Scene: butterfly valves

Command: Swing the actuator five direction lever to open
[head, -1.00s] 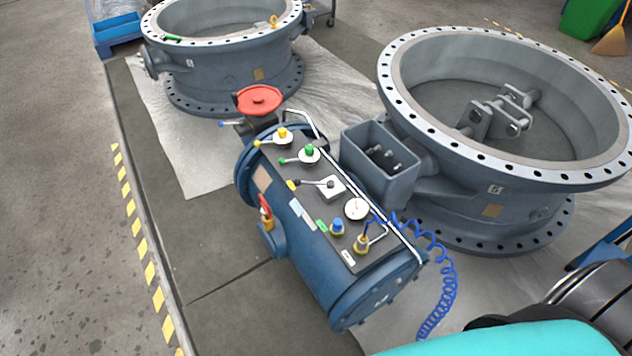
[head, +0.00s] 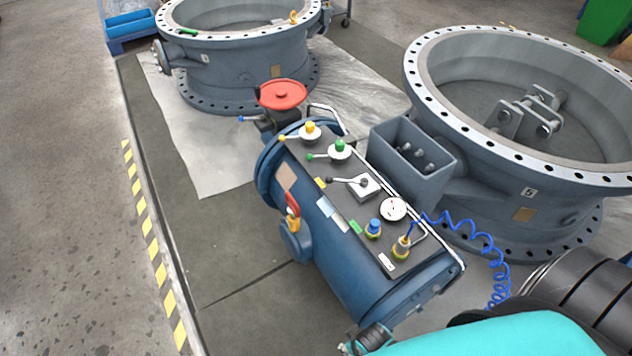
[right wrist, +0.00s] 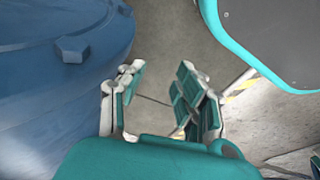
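The actuator is a blue cylinder (head: 335,240) with a dark control panel, joined to the large flanged valve marked 5 (head: 530,192). In the head view my teal right arm crosses the lower right, below the panel. My left gripper is not in view.
A yellow-knobbed lever (head: 310,130), a green-knobbed lever (head: 339,150), a gauge (head: 393,209) and a red handwheel (head: 281,95) surround it. A coiled blue hose (head: 490,255) hangs at the right end. The floor left of the cylinder is clear.

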